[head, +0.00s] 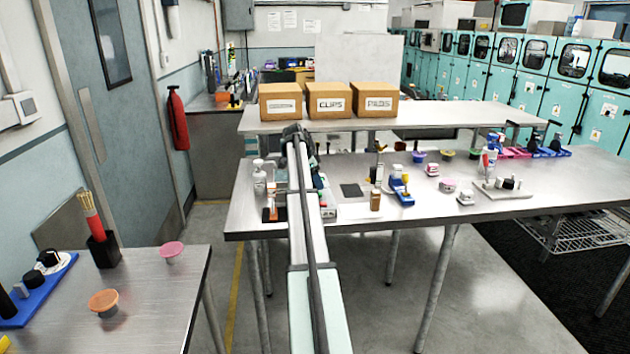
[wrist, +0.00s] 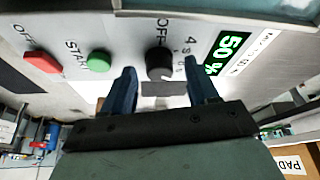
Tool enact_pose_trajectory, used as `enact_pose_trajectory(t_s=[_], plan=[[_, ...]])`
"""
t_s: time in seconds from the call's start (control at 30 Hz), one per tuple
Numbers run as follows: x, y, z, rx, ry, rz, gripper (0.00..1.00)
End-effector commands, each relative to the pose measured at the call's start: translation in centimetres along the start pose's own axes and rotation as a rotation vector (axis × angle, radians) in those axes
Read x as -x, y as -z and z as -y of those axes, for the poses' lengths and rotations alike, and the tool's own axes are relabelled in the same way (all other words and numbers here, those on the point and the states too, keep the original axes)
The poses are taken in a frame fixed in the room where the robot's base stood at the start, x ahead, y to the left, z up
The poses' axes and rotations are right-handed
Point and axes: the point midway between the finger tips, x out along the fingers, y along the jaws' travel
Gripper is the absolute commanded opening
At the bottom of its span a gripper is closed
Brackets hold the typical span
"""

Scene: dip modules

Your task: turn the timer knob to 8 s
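In the wrist view, the black round timer knob (wrist: 160,63) sits on a light grey panel (wrist: 130,52). Its marker seems to be toward the "OFF" lettering, with "4 s" printed to the right; I see no clear 8 s mark. My gripper (wrist: 159,74) is open, its two blue-grey fingers apart, one on each side of the knob. There is a gap on both sides, and I cannot tell how far the tips are from the panel. In the head view, my arm hides the panel and most of the gripper.
Left of the knob are a green START button (wrist: 98,60) and a red OFF button (wrist: 41,62). To its right is a green "50 %" display (wrist: 227,53). In the head view, the steel bench (head: 430,222) holds several small items right of my arm.

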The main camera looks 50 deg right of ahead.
Motion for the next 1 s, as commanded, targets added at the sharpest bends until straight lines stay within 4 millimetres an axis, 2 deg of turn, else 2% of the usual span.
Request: enact_pose_trajectory(t_s=[0.23,0.37,0.47,0.8,1.0], plan=[[0.2,0.0,0.0,0.000,0.001,0.000,0.58],[1.1,0.0,0.1,0.000,0.002,-0.001,0.58],[2.5,0.0,0.1,0.001,0.002,-0.001,0.58],[9.2,0.0,0.1,0.000,0.001,0.000,0.58],[12.1,0.0,0.1,0.001,0.001,0.000,0.58]])
